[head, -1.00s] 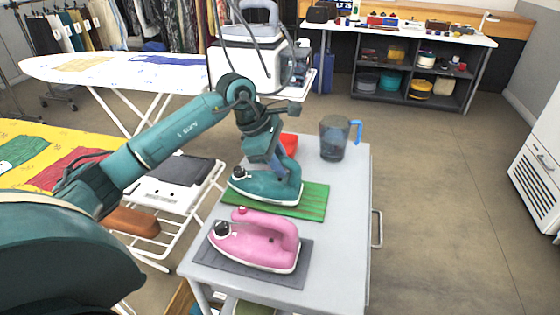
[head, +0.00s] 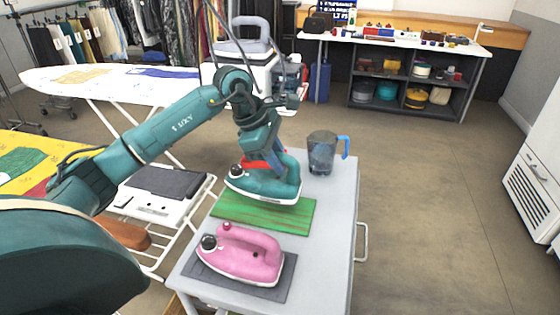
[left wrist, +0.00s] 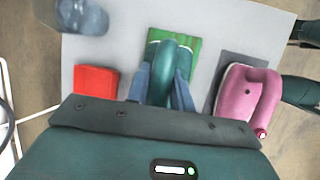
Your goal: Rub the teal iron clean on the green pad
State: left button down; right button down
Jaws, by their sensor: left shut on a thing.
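The teal iron (head: 262,187) is held by its handle in my left gripper (head: 277,168), which is shut on it. In the left wrist view the iron's handle (left wrist: 166,62) sits between the two blue fingers. The green pad (head: 262,214) lies on the grey cart top. The iron is over the pad's far edge, with the near part of the pad bare. I cannot tell whether its sole touches the pad. The pad also shows in the left wrist view (left wrist: 190,55), partly hidden by the iron. My right gripper is not in view.
A pink iron (head: 242,255) stands on a dark grey mat (head: 275,289) nearer than the pad. A red object (left wrist: 95,81) and a clear jug with blue handle (head: 322,155) are on the cart's far part. The cart top (head: 335,205) is clear at the right.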

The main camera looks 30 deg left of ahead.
pick_arm(q)
jog(key=shift+r+p, duration=0.55)
jog(key=shift+r, duration=0.75)
